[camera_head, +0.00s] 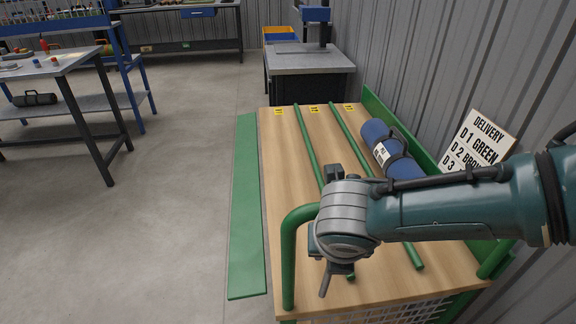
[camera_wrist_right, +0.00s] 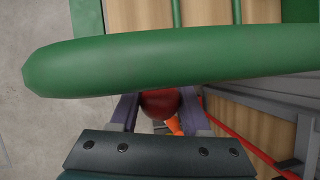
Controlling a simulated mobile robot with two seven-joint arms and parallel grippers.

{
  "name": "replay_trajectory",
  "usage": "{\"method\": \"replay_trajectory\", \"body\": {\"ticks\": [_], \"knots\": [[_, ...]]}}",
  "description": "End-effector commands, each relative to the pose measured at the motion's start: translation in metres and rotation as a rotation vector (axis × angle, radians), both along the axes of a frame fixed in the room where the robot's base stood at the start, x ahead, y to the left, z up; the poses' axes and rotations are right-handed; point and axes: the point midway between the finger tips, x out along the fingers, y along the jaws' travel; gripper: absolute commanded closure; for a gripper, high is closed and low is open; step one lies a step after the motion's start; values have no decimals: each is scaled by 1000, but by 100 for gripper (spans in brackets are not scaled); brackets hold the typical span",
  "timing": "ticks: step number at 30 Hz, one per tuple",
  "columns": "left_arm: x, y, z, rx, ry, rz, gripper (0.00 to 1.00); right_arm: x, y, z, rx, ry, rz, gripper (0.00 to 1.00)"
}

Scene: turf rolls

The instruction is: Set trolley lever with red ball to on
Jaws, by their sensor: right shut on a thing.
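The trolley (camera_head: 283,185) has a wooden deck split into lanes by green rails, and a green push handle (camera_head: 289,262) at its near end. In the right wrist view the handle (camera_wrist_right: 170,62) crosses in front of the fingers. My right gripper (camera_wrist_right: 160,108) is shut on the red ball (camera_wrist_right: 160,103) of the lever, below the handle. An orange-red piece shows just beside the ball; I cannot tell if it is the lever's stem. In the head view my right arm hides the ball and lever. The lever's on and off marks are not visible. My left gripper is out of view.
A blue strapped roll (camera_head: 388,148) lies in the right lane. A delivery sign (camera_head: 476,143) leans at the wall on the right. A green flap (camera_head: 247,210) runs along the deck's left side. Grey benches stand behind and at left; the floor at left is clear.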

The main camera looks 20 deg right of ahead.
Motion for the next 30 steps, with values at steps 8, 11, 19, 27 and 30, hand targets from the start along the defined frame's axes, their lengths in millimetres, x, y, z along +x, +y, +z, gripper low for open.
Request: {"method": "replay_trajectory", "body": {"ticks": [8,11,19,27,30], "knots": [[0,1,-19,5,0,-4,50,4,17,-1,-120,26,0,100],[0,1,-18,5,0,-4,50,4,17,0,-122,27,0,100],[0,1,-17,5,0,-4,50,4,17,1,-119,27,0,41],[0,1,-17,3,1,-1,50,4,16,1,-121,28,1,25],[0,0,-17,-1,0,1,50,4,16,1,-121,28,1,25]]}}
